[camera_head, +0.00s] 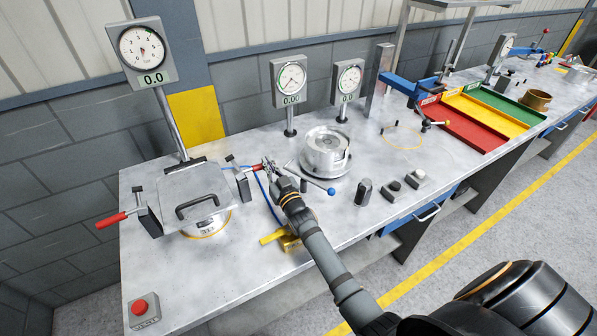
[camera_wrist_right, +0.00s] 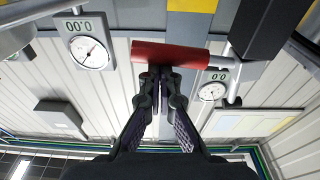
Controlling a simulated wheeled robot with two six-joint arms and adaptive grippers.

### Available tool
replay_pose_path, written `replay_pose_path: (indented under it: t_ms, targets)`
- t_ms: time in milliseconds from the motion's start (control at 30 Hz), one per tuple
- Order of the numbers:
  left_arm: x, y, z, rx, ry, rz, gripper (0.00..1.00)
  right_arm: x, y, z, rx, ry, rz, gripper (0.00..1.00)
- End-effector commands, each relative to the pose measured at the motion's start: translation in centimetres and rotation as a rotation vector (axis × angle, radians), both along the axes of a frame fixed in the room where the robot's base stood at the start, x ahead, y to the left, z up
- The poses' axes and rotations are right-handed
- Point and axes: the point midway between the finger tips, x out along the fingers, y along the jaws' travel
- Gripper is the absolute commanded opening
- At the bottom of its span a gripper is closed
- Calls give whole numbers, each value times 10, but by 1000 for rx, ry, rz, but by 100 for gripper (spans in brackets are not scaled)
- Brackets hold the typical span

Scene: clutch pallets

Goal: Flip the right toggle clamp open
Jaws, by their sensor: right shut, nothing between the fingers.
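The right toggle clamp (camera_head: 243,184) stands at the right edge of a grey lid plate (camera_head: 178,188) with a black handle. Its red grip points right, toward my right gripper (camera_head: 271,170). In the right wrist view the red grip (camera_wrist_right: 170,54) lies crosswise just beyond my right fingertips (camera_wrist_right: 161,72). The fingers are shut with nothing between them; I cannot tell whether they touch the grip. The left toggle clamp (camera_head: 148,221) has its red handle (camera_head: 111,220) sticking out to the left. My left gripper is not in view.
A round metal fixture (camera_head: 326,152) and a blue-knobbed lever (camera_head: 330,191) stand right of my gripper. Dial gauges (camera_head: 290,78) rise behind. A red button box (camera_head: 143,310) sits at the front left, and colored trays (camera_head: 460,131) at the right. The front bench is mostly clear.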

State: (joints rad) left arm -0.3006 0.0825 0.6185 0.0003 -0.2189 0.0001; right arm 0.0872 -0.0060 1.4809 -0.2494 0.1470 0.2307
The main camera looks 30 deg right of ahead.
Motion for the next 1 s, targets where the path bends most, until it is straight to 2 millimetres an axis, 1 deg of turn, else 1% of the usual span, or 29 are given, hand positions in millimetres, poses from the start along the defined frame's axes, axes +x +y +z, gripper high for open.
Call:
replay_pose_path:
  t_ms: [67,167,200,300,367,433,467,500,567,867,967,1000]
  targets:
    - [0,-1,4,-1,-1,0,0,0,1,5,-1,1,0,0]
    - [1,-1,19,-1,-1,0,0,0,4,22,-40,-1,-1,0]
    - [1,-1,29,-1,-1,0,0,0,6,30,-104,-4,-1,0]
    - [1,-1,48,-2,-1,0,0,0,13,47,-277,-9,0,0]
    - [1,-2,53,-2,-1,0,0,3,17,59,-265,-12,0,0]
    - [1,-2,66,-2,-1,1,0,6,22,76,-263,-12,0,0]
    - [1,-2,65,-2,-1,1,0,0,22,73,-263,-6,0,0]
    - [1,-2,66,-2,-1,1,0,-11,22,70,-264,-5,0,0]
    - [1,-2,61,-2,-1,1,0,-26,20,63,-264,-4,0,0]
    - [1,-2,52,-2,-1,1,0,-95,15,52,-263,-6,0,0]
    - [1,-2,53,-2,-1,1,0,-99,-4,42,-247,90,-57,0]
    - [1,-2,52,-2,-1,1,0,-101,-10,35,-241,131,-77,0]
